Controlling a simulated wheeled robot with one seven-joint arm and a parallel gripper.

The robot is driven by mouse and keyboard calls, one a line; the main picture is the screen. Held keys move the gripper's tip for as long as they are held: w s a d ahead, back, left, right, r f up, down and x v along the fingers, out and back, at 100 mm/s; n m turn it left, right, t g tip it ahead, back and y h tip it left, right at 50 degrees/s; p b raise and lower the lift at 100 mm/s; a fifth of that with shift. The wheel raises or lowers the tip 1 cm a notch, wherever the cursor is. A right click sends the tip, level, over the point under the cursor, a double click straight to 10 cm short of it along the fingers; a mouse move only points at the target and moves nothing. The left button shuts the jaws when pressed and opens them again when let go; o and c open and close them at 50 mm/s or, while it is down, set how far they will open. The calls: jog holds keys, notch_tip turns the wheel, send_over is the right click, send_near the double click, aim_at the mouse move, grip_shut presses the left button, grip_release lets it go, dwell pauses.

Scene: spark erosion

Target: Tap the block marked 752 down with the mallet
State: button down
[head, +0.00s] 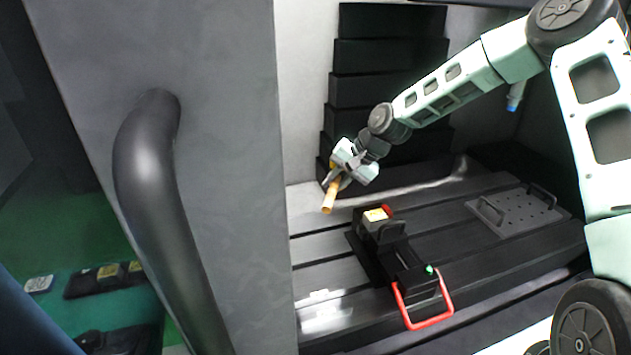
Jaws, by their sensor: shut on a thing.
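My gripper (338,179) is at the left end of my arm, shut on a tan, stick-like part (329,200) that looks like part of the mallet. This part points down and slightly left. Whether a mallet head is hidden behind the gripper, I cannot tell. A dark block with a pale yellow label (376,215) sits in a black vise-like fixture (408,266) on the slotted bed. Its marking is too small to read. My gripper is above and to the left of this block, apart from it.
The fixture has a red loop handle (428,324) and a green light. A perforated plate with handles (516,211) lies right on the slotted bed (462,236). A grey door (235,150) with a thick handle stands left. Labelled blocks (110,272) sit beyond it.

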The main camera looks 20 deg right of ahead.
jog(key=s+d+r+m+t+h+p, duration=0.15)
jog(key=s+d+r+p, duration=0.25)
jog(key=d, duration=0.5)
notch_tip(320, 180, down, 8)
jog(key=m+b, duration=0.1)
jog(key=b, duration=0.5)
jog(key=shift+s+d, duration=0.2)
jog(key=shift+f+y, duration=0.1)
jog(key=shift+y, duration=0.15)
notch_tip(320, 180, up, 2)
jog(key=shift+p, duration=0.65)
